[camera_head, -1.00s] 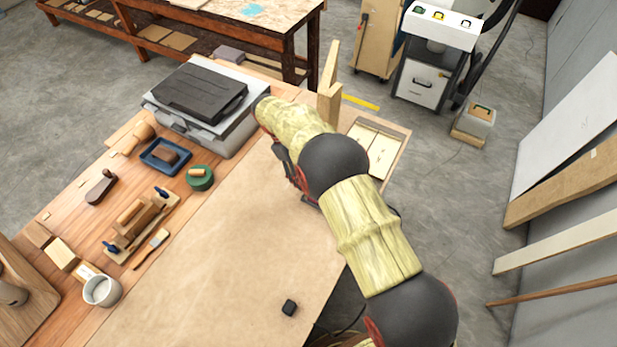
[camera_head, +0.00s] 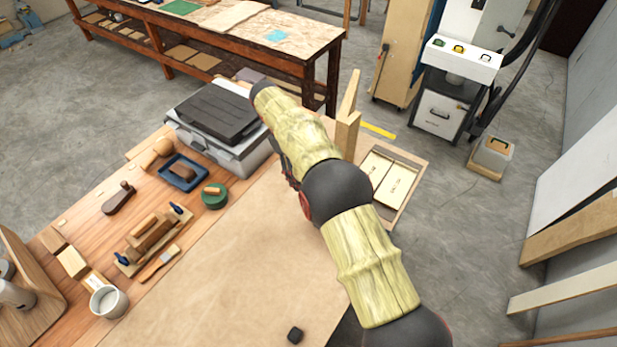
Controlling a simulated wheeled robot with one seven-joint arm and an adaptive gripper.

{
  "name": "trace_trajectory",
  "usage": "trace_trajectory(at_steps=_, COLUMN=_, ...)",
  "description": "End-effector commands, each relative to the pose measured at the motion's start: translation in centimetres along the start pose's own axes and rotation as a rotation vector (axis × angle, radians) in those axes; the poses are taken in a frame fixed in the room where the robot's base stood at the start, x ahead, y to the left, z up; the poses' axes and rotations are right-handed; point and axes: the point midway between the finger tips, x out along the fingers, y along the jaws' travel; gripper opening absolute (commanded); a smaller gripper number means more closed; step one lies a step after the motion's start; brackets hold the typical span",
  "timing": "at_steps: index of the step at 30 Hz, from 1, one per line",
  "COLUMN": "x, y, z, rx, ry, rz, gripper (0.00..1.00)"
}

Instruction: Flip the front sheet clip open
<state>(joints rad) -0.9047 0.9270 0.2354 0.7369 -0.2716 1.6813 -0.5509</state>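I cannot make out for sure which part is the front sheet clip. A wooden jig (camera_head: 150,240) on the left of the bench has two blue-tipped pieces, a near one (camera_head: 122,258) and a far one (camera_head: 176,209); I cannot tell whether either is the clip. A grey case (camera_head: 225,148) with a dark lid (camera_head: 215,108) stands at the back of the bench. My arm reaches over the bench's right part, its far end beside the case. My gripper's fingers do not show, so their state is hidden.
A mug (camera_head: 108,301), brush (camera_head: 160,262), blue tray (camera_head: 182,172) and green round container (camera_head: 214,196) stand left. An upright wooden post (camera_head: 346,135) is behind my arm.

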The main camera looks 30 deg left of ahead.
Motion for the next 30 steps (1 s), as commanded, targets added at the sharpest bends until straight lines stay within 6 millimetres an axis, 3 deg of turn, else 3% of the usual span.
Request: trace_trajectory(at_steps=30, x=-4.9, y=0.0, z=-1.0, rx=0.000, ry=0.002, rz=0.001, gripper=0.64)
